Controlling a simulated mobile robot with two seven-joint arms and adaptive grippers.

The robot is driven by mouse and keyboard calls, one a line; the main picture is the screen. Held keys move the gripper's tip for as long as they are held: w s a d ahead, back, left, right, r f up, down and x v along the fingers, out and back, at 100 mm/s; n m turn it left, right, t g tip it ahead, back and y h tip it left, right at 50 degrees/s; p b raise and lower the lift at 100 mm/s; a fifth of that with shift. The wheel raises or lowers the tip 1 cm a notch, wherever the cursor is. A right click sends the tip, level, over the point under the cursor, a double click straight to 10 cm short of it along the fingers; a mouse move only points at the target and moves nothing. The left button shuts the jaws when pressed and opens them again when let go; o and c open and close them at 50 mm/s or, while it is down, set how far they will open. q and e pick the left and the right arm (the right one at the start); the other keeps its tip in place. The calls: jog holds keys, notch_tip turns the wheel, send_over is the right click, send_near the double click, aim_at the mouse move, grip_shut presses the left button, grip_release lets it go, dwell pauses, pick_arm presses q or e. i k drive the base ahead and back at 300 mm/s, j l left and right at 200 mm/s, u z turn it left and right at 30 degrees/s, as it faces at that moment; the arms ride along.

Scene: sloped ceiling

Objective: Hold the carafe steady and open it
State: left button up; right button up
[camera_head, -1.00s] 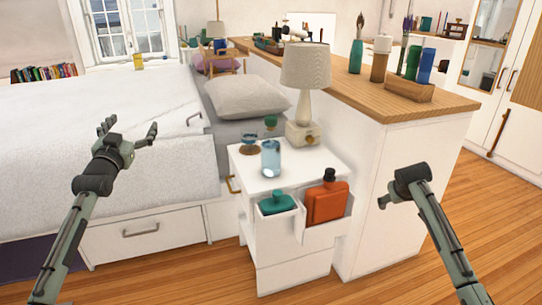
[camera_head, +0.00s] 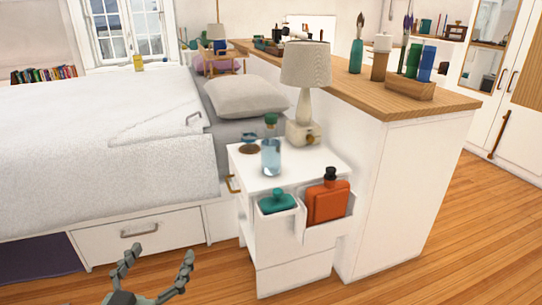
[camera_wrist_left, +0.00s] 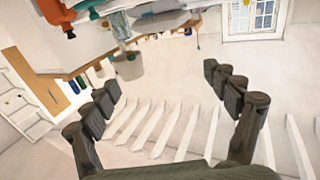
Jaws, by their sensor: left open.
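A clear bluish glass carafe (camera_head: 271,160) stands upright on the white nightstand (camera_head: 310,163). A green round stopper (camera_head: 270,120) shows just above it; I cannot tell whether it is seated in the neck. My left gripper (camera_head: 158,258) is low at the bottom of the head view, left of the nightstand and well apart from the carafe. Its fingers are spread and empty; they also show spread in the left wrist view (camera_wrist_left: 160,82). My right gripper is not in view.
A lamp (camera_head: 304,70) and a small brown-and-blue item (camera_head: 249,143) stand near the carafe. Side bins hold an orange bottle (camera_head: 328,198) and a teal bottle (camera_head: 278,202). The bed (camera_head: 90,150) is left; a tall wood-topped cabinet (camera_head: 400,180) is right. Floor in front is clear.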

aim_at(270, 143)
jog(key=i+l, duration=1.1)
jog(key=i, duration=0.2)
